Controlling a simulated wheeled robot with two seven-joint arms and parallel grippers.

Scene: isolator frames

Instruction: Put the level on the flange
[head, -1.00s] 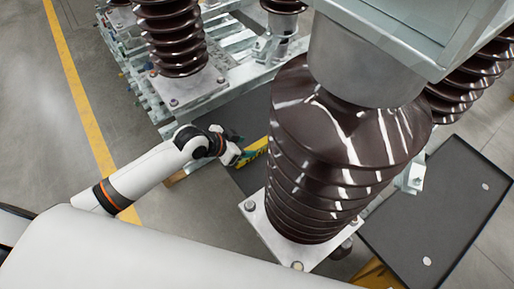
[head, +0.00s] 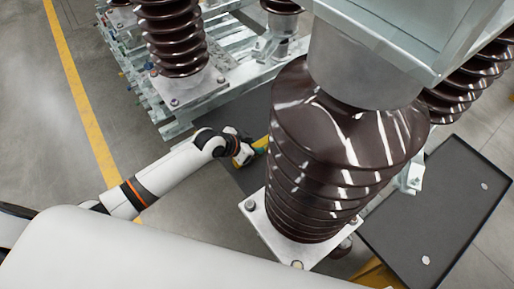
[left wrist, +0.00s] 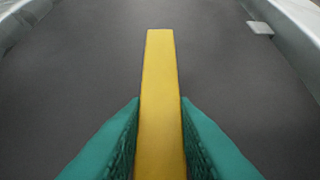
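The level is a yellow bar. In the left wrist view the level (left wrist: 160,75) runs straight ahead between the two green fingertips of my left gripper (left wrist: 160,140), which press on its sides. In the head view my left gripper (head: 246,153) is left of the big brown insulator, and a short yellow piece of the level (head: 262,142) shows beside it; the rest is hidden behind the insulator. The flange (head: 288,235) at the insulator's foot is a pale square plate with bolts, to the right of and nearer than my left gripper. My right gripper is not in view.
The ribbed brown insulator (head: 335,150) stands large in the middle and blocks much of the view. A dark tray (head: 440,215) with a raised rim lies at the right. Metal frames with more insulators (head: 172,35) stand at the back left.

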